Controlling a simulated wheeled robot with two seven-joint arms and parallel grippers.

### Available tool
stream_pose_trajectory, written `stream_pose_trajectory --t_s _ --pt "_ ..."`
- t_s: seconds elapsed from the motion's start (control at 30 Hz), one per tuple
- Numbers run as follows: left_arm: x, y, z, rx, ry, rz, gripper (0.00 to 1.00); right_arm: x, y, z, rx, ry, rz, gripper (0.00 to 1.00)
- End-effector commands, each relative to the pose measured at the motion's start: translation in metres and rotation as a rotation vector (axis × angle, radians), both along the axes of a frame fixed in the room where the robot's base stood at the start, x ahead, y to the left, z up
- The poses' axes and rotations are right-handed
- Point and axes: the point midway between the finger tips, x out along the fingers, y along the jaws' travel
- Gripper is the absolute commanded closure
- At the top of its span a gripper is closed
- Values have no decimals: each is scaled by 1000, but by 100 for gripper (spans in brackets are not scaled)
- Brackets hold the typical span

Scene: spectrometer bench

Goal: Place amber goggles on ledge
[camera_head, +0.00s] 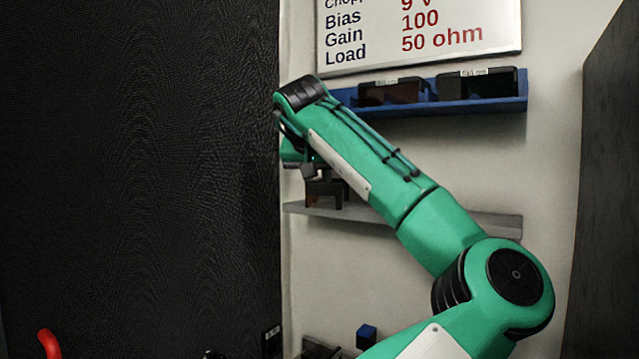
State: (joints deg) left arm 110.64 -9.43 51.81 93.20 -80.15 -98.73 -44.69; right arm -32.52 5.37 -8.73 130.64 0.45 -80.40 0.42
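A grey ledge (480,222) runs along the pale wall, its middle hidden behind my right arm. A dark brown object that looks like the amber goggles (323,193) is at the ledge's left part. Whether it rests on the ledge or is held just above it is hard to tell. My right gripper (310,174) is at the end of the green arm, right at this object. Its fingers are small and mostly hidden by the wrist, so their opening does not show. My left gripper is out of view.
A blue rack (445,108) above the ledge holds a dark brownish item (392,93) and a black item (478,84), both labelled. A sign (420,35) hangs above. A black panel (140,170) fills the left. A small blue block (366,336) and a red part (48,343) are low down.

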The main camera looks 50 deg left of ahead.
Motion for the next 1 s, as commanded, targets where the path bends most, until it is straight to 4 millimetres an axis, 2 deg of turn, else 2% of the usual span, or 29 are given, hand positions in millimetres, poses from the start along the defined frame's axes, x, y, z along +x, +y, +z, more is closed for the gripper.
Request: stream_pose_trajectory --t_s 0.2,0.23,0.33,0.73,1.0 --pt "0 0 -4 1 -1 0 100 -1 0 1 0 -2 0 64" --pt "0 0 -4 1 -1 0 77 -1 0 3 1 -3 0 64" --pt "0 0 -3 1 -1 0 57 -1 0 3 0 -2 0 64" --pt "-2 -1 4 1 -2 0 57 0 0 2 0 -3 1 64" --pt "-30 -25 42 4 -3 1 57 -1 -1 -6 -3 11 1 64"
